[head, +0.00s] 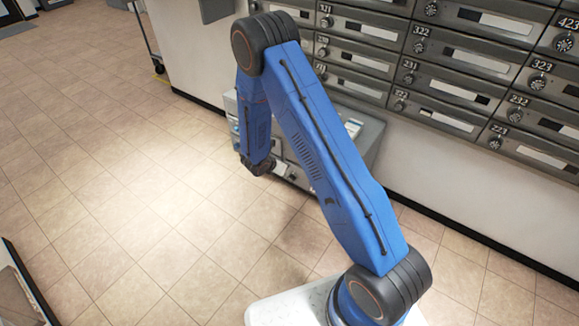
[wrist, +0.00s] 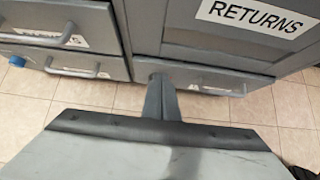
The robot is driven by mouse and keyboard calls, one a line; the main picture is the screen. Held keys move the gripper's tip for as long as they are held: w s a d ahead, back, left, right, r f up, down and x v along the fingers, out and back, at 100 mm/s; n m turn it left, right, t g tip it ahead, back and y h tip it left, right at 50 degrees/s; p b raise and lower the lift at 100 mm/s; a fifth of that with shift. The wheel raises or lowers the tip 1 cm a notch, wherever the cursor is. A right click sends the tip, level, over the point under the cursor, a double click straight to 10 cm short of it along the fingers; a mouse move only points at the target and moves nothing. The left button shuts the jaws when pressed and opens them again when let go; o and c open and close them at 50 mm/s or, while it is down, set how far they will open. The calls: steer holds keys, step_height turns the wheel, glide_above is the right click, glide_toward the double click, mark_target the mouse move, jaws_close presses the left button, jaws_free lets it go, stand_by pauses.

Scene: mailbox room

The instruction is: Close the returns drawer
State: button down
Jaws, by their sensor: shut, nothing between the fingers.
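The grey returns cabinet front fills the top of the wrist view, with a white RETURNS label (wrist: 262,16) on its right panel. Below that label is a grey drawer (wrist: 259,82) with a bar handle (wrist: 222,91) and a partly hidden white label. I cannot tell how far this drawer stands out. My gripper (wrist: 158,78) is shut and empty, its tips at the left end of this drawer front; contact is unclear. In the head view the cabinet (head: 367,132) stands against the wall, largely hidden behind my blue arm.
Two more handled fronts (wrist: 70,62) lie left of the returns column, with a small blue object (wrist: 17,60) at the far left. Numbered mailboxes (head: 455,75) line the wall above. A cart (head: 150,40) stands farther back. The tiled floor (head: 110,170) at left is clear.

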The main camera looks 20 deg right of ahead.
steer(key=v, duration=1)
steer(key=shift+s+a, duration=0.2)
steer(key=s+d+r+m+g, duration=0.1)
steer(key=s+d+r+m, duration=0.35)
steer(key=r, duration=0.45)
steer(key=s+d+r+m+g, duration=0.1)
steer(key=s+d+r+m, duration=0.3)
steer(key=r, duration=0.5)
steer(key=s+d+r+m+g, duration=0.1)
steer(key=s+d+r+m, duration=0.3)
steer(key=r, duration=0.5)
steer(key=s+a+r+m+t+y, duration=0.1)
steer(key=s+r+m, duration=0.5)
steer(key=s, duration=0.7)
steer(key=s+a+r+m+t+y, duration=0.1)
steer(key=s+a+r+m+y, duration=0.2)
steer(key=s, duration=1.1)
steer(key=shift+a+r+m+t+y, duration=0.15)
steer(key=shift+r+m+t+y, duration=0.15)
steer(key=shift+r+m+y, duration=1.4)
